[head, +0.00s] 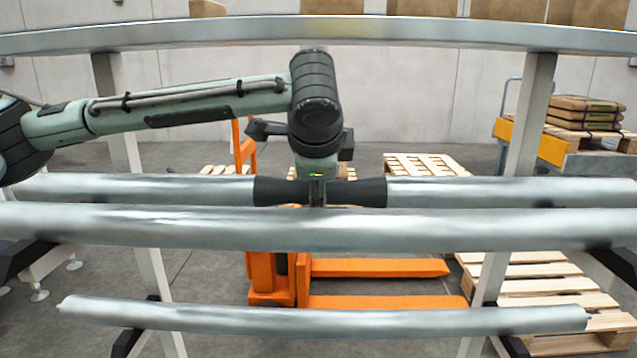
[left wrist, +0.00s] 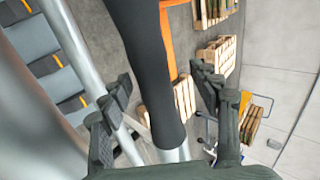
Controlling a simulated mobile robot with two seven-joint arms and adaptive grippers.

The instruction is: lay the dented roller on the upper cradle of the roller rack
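A grey metal roller with a black middle sleeve (head: 360,192) lies crosswise behind a bare front roller (head: 420,228). A third, lower roller (head: 230,317) lies near black brackets (head: 124,344) of the rack. I cannot tell a dent on any of them. My left gripper (head: 318,192) points down at the black sleeve, its tips partly hidden by the front roller. In the left wrist view the sleeve (left wrist: 145,65) runs between the two spread fingers of my left gripper (left wrist: 165,110), with gaps visible on both sides. My right gripper is not in view.
A long metal beam (head: 450,32) crosses the top, with sloping posts (head: 525,120) at both sides. Behind stand an orange pallet truck (head: 380,268), wooden pallets (head: 540,285) and a stack of brown packs (head: 585,112). The front roller lies close before my left gripper.

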